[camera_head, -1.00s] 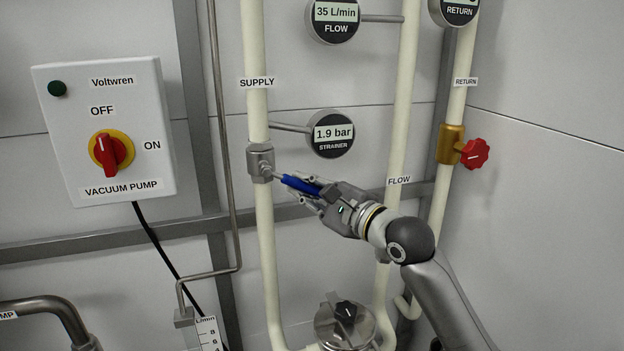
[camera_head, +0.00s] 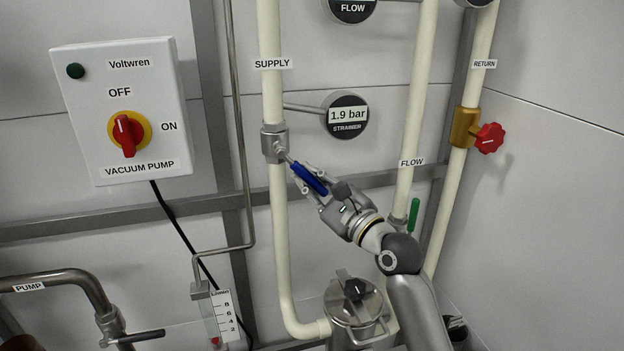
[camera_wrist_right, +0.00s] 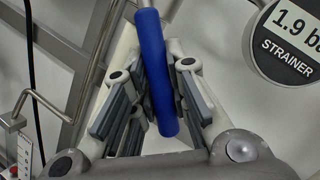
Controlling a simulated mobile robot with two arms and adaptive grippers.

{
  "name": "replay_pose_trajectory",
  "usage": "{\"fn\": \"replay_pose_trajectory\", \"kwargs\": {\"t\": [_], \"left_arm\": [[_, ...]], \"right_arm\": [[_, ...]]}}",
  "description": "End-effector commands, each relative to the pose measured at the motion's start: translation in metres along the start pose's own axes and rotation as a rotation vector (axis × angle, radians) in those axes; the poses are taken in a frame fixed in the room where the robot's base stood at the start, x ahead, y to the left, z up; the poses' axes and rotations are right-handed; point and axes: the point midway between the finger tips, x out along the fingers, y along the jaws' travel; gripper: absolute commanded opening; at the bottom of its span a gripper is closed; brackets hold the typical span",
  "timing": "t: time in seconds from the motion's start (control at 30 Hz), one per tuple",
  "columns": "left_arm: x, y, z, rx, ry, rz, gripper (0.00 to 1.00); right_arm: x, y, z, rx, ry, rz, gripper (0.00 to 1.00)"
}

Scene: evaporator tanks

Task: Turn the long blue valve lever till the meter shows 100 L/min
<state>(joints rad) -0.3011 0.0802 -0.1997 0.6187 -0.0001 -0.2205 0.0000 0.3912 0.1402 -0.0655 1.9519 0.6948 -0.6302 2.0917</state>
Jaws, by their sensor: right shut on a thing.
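The long blue valve lever (camera_head: 309,179) comes off the metal valve body (camera_head: 274,143) on the SUPPLY pipe and slants down to the right. My right gripper (camera_head: 318,190) is shut on the blue lever. In the right wrist view the blue grip (camera_wrist_right: 153,70) runs between the two fingers of my right gripper (camera_wrist_right: 150,100). The FLOW meter (camera_head: 350,8) is cut off by the top edge, and its number is out of view. The STRAINER gauge (camera_head: 345,115) reads 1.9 bar. My left gripper is not in view.
A vacuum pump switch box (camera_head: 124,110) hangs at the left. A red valve knob (camera_head: 488,138) sits on the RETURN pipe at the right. A green lever (camera_head: 414,215) is beside the FLOW pipe. A strainer pot (camera_head: 354,300) stands below my right gripper.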

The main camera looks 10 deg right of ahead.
Motion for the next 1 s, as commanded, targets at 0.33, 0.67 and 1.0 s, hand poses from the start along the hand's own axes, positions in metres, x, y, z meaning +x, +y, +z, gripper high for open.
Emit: {"fn": "replay_pose_trajectory", "kwargs": {"t": [0.33, 0.67, 1.0], "left_arm": [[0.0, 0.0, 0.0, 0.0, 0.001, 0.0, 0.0], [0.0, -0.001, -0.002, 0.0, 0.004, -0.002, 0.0], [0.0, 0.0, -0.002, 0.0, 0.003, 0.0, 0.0]], "right_arm": [[0.0, 0.0, 0.0, -0.002, 0.0, 0.001, 0.38], [-0.003, 0.0, 0.0, -0.003, 0.0, 0.0, 0.38], [-0.057, 0.001, -0.001, -0.003, 0.002, 0.001, 0.38]]}}
